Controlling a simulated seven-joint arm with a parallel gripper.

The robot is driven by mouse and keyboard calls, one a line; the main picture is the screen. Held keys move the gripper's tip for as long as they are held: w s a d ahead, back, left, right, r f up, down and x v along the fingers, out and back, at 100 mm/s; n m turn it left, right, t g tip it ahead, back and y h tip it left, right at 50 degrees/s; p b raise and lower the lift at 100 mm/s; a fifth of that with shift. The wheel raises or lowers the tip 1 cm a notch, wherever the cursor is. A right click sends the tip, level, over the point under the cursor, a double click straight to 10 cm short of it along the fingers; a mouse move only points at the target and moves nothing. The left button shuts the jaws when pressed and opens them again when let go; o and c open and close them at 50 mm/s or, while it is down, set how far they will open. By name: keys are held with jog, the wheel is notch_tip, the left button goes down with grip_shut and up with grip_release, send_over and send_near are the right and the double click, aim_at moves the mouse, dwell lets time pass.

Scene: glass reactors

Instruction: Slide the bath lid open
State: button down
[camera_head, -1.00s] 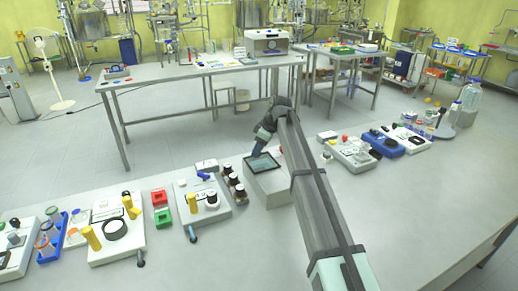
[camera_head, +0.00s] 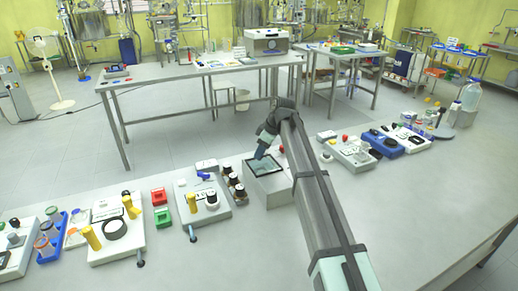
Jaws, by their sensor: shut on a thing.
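The bath (camera_head: 272,186) is a light grey box on the near bench, right of centre, with a dark-rimmed, teal-looking top. My gripper (camera_head: 260,156) reaches down onto this top from behind and is shut on the bath lid (camera_head: 266,167). The fingertips are small, and the exact grip point is hard to see. I cannot tell clearly how far the lid lies off the opening. My forearm passes just right of the bath and hides the bench there.
Several dark-capped bottles (camera_head: 236,187) stand close left of the bath, beside a white device (camera_head: 204,205) with a yellow cylinder. A white instrument (camera_head: 350,152) and a blue one (camera_head: 380,143) stand to the right. The bench front is clear.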

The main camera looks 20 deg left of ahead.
aim_at(266, 171)
jog(key=s+d, duration=0.6)
jog(key=c, duration=0.8)
grip_release()
jog(key=shift+a, duration=0.1)
jog(key=v, duration=1.4)
jog(key=shift+f, duration=0.1)
